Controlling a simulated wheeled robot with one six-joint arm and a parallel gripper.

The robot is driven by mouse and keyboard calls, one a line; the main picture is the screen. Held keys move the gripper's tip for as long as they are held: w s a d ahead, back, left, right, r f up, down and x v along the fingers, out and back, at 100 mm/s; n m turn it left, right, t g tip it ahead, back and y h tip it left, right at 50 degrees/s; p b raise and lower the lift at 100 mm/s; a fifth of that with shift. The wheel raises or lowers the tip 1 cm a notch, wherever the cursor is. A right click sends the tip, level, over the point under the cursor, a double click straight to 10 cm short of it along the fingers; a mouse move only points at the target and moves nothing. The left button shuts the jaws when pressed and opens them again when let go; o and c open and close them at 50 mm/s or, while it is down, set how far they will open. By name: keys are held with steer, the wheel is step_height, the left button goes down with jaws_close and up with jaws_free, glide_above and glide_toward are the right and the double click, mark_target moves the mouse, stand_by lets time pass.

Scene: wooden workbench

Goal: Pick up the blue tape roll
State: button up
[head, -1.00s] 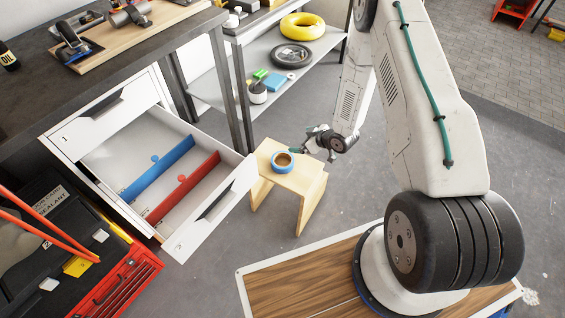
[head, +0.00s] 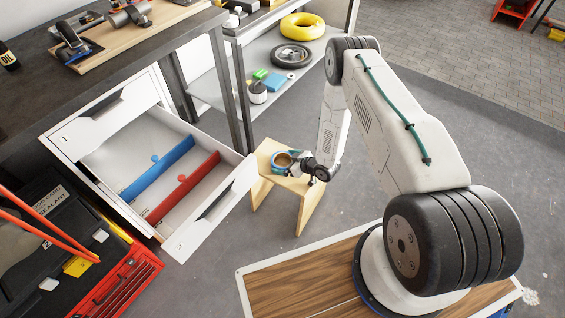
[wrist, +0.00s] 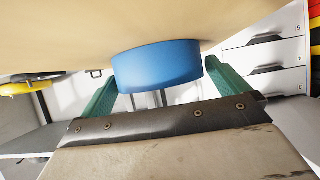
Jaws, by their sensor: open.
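The blue tape roll (head: 283,160) lies flat on the small wooden stool (head: 264,183). In the wrist view the blue tape roll (wrist: 157,65) is close ahead, between the two green fingers of my gripper (wrist: 158,82). The fingers are apart, one on each side of the roll, with a small gap visible at the right finger. Whether the left finger touches the roll I cannot tell. In the head view my gripper (head: 292,165) is at the right side of the roll, low over the stool top, and covers part of the roll.
An open white drawer (head: 215,206) with a blue and a red divider stands left of the stool. A shelf (head: 262,105) with a yellow ring (head: 303,26) and other items is behind it. Grey floor is free right of the stool.

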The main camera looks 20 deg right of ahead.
steer(key=shift+w, duration=0.1)
steer(key=shift+c, duration=0.3)
steer(key=c, duration=0.9)
steer(key=shift+r, duration=0.1)
